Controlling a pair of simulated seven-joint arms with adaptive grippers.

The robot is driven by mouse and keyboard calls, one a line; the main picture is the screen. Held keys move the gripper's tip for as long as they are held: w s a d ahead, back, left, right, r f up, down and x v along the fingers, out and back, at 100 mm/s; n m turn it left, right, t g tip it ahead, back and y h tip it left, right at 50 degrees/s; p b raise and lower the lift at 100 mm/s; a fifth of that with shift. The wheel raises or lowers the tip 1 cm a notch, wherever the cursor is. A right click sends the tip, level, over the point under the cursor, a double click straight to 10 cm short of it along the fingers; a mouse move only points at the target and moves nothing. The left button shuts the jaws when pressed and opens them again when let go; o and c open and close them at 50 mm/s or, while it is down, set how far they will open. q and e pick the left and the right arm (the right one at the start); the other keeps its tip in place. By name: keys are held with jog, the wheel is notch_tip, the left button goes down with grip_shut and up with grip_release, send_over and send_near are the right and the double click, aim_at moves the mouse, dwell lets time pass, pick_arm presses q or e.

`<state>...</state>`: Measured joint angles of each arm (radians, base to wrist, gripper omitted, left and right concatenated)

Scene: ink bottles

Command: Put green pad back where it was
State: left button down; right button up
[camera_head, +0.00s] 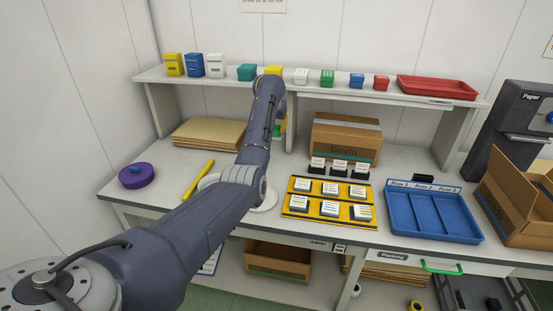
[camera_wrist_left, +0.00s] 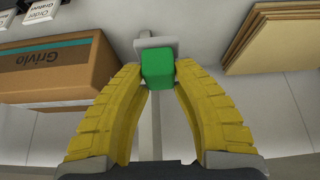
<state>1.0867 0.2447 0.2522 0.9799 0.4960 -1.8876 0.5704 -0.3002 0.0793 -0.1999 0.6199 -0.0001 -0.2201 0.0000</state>
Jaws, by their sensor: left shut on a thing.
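My left gripper (camera_head: 281,124) hangs at the end of the arm, in front of the shelf and above the back of the bench. In the left wrist view, its two yellow fingers (camera_wrist_left: 157,75) are shut on a green block (camera_wrist_left: 157,68), which looks like the green pad. A pale grey piece (camera_wrist_left: 155,43) shows just beyond the block; I cannot tell whether they touch. In the head view the held block is mostly hidden by the gripper. My right gripper is not in view.
The shelf carries a teal box (camera_head: 246,72), a yellow box (camera_head: 273,70), a green-and-white box (camera_head: 327,78) and a red tray (camera_head: 437,88). A cardboard box (camera_head: 345,140) stands right of my gripper, brown sheets (camera_head: 209,134) lie left. A blue tray (camera_head: 472,236) sits at right.

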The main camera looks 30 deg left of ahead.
pick_arm(q)
notch_tip(320, 180, down, 14)
jog(key=shift+f, duration=0.1)
dwell(0.5)
jog(key=shift+f, duration=0.1)
jog(key=c, duration=1.1)
grip_release()
jog(key=shift+c, duration=0.2)
jog(key=v, duration=1.2)
